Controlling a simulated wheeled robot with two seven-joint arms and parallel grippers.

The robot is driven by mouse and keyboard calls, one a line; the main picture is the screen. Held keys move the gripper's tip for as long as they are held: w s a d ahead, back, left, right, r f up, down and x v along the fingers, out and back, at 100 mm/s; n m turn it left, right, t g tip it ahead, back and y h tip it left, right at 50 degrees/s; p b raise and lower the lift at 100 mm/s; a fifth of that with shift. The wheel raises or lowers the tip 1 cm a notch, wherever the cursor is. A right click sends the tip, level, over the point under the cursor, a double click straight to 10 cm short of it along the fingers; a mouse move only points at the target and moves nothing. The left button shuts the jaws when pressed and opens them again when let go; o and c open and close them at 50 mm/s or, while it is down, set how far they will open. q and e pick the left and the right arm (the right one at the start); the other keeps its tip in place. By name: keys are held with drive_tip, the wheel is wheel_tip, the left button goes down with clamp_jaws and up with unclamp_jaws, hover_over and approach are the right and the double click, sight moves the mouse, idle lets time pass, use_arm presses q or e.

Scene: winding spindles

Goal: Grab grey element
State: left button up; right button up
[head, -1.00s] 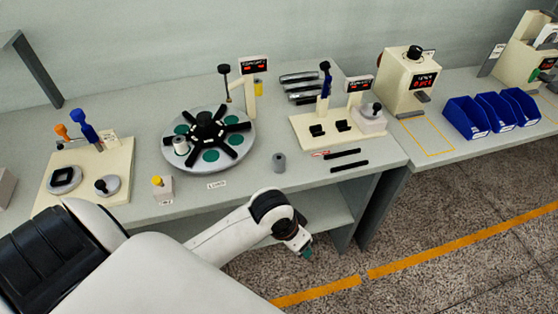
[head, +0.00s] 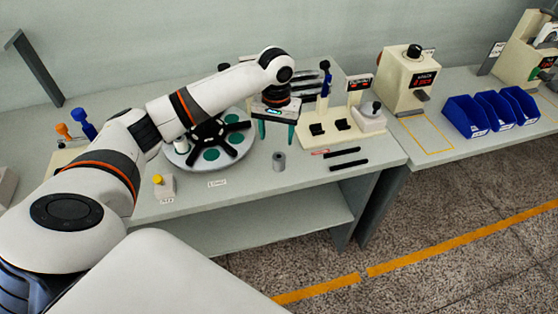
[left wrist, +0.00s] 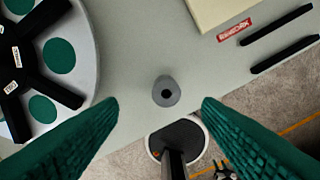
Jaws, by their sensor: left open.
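The grey element (head: 279,161) is a small grey cylinder with a dark hole in its top. It stands upright on the grey table near the front edge, right of the round turntable. In the left wrist view the grey element (left wrist: 166,91) is seen from above, in the gap between the green fingers. My left gripper (head: 276,137) points down with its green fingers spread, empty, above and slightly behind the element in the head view. In the left wrist view my left gripper (left wrist: 160,105) shows both fingers apart, not touching it. My right gripper is not in view.
The turntable (head: 177,157) with black arms and green discs stands left of the element. A cream fixture board (head: 350,135) and two black bars (head: 348,160) lie to the right. A small box with a yellow button (head: 164,187) is at the front left.

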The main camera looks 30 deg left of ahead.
sight(279, 156)
use_arm(q)
wheel_tip(279, 156, down, 4)
drive_tip(key=shift+r, duration=0.15)
drive_tip(key=f+p, duration=0.1)
drive_tip(key=f, duration=0.1)
drive_tip(key=d+f, duration=0.1)
drive_tip(key=f, duration=0.1)
drive_tip(key=shift+s+f+p, duration=0.1)
drive_tip(key=shift+f+p, duration=0.25)
drive_tip(key=shift+a+f, duration=0.1)
drive_tip(key=shift+f, duration=0.35)
